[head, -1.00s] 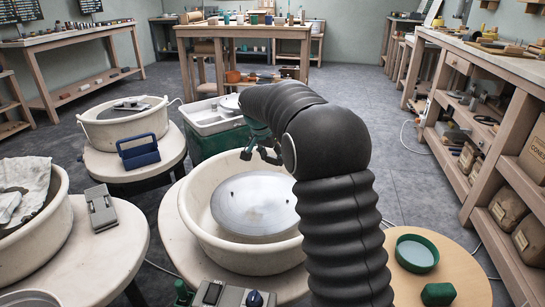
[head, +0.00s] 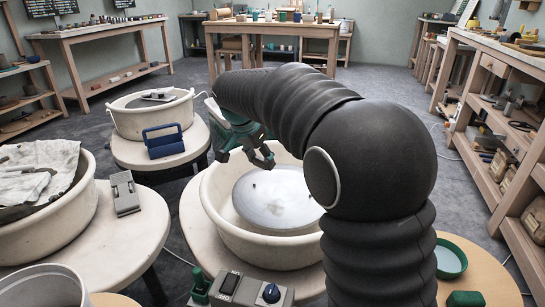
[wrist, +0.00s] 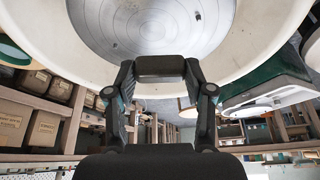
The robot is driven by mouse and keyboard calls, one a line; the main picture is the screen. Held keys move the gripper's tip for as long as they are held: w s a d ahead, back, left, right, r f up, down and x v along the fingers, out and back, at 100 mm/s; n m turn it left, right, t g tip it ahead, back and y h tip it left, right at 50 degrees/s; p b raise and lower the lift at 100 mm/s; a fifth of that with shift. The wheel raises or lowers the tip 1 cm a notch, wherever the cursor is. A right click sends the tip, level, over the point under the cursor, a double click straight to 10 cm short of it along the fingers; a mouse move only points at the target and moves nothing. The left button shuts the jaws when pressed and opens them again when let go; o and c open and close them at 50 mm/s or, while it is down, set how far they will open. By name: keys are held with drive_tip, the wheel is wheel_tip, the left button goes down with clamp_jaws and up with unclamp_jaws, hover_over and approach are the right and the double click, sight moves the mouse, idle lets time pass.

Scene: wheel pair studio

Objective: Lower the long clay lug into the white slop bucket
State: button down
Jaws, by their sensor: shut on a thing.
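In the wrist view my gripper (wrist: 160,70) is shut on a dark, bar-shaped piece, which I take as the long clay lug (wrist: 160,66). In the head view the lug is too small or hidden to make out. A whitish round bucket (head: 75,275), likely the white slop bucket, is cut off at the lower left corner of the head view, well apart from my gripper.
The middle cream basin (head: 222,215) holds a grey wheel disc (head: 270,205). Another basin (head: 75,220) with a cloth (head: 45,160) stands left. A blue holder (head: 163,140) and a grey box (head: 124,193) stand on the tables. A control box (head: 245,290) is at the front.

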drive_tip(key=s+a+r+p, duration=0.1)
drive_tip(key=s+a, duration=1.7)
drive_tip(key=a, duration=0.3)
drive_tip(key=s+a+r+p, duration=0.1)
drive_tip(key=s+a+p, duration=0.1)
drive_tip(key=s+a, duration=1.6)
drive_tip(key=a, duration=0.3)
drive_tip(key=shift+s+a+r, duration=0.2)
drive_tip(key=shift+s+r, duration=0.15)
drive_tip(key=shift+f+b, duration=3.75)
drive_tip(key=shift+f, duration=2.15)
drive_tip(key=shift+f, duration=0.2)
